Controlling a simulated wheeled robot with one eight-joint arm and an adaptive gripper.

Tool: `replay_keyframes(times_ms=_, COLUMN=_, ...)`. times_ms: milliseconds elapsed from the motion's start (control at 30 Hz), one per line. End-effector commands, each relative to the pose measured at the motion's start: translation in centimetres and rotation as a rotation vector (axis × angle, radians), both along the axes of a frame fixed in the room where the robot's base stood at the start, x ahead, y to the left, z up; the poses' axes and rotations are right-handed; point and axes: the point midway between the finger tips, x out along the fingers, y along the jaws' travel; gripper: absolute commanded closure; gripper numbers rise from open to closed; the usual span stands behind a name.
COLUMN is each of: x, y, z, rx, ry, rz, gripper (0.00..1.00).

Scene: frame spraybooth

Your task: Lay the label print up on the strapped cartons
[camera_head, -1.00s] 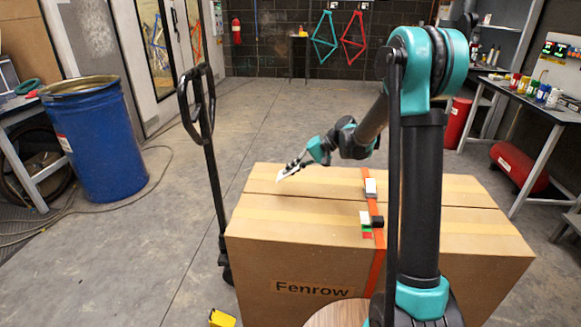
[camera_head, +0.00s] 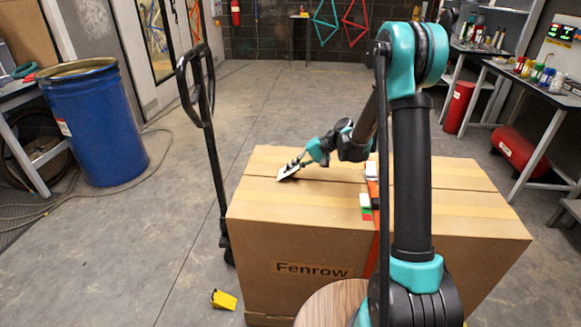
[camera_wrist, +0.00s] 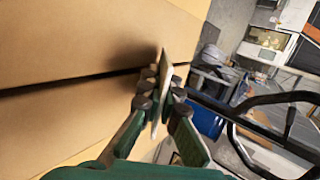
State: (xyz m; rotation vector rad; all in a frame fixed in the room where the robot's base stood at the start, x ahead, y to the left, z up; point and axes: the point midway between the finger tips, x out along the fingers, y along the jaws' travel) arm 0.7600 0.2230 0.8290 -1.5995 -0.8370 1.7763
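The strapped cartons (camera_head: 300,226) stand in front of me as a big brown block marked "Fenrow", with an orange strap (camera_head: 373,253) round them, partly hidden by my arm. My gripper (camera_head: 296,167) is over the left part of their top and is shut on a thin white label print (camera_head: 287,172). In the wrist view, the label print (camera_wrist: 164,80) shows nearly edge-on between the fingers (camera_wrist: 160,98), tilted, with the carton top (camera_wrist: 70,35) and a dark seam close by. I cannot tell if the label touches the carton.
White, green and red pieces (camera_head: 366,207) sit beside the strap. A pallet jack handle (camera_head: 208,120) stands left of the cartons. A yellow wedge (camera_head: 224,299) lies on the floor. A blue drum (camera_head: 95,125) stands at left and a bench (camera_head: 535,90) at right.

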Motion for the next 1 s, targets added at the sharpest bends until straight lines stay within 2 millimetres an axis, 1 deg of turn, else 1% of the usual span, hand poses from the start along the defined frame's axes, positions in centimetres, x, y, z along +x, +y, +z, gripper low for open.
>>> replay_keyframes(times_ms=267, x=0.0, y=0.0, z=-0.1, rx=0.0, ry=0.0, rz=0.0, gripper=1.0)
replay_keyframes(times_ms=300, x=0.0, y=0.0, z=-0.1, rx=0.0, ry=0.0, rz=0.0, gripper=0.94)
replay_keyframes(times_ms=500, x=0.0, y=0.0, z=-0.1, rx=0.0, ry=0.0, rz=0.0, gripper=0.71)
replay_keyframes(times_ms=833, x=0.1, y=-0.2, z=0.1, rx=0.0, ry=0.0, rz=0.0, gripper=0.71)
replay_keyframes(times_ms=933, x=0.2, y=-0.9, z=0.7, rx=0.0, ry=0.001, rz=-0.001, gripper=0.71)
replay_keyframes(times_ms=1000, x=0.2, y=-1.8, z=1.3, rx=0.0, ry=0.0, rz=-0.001, gripper=0.71)
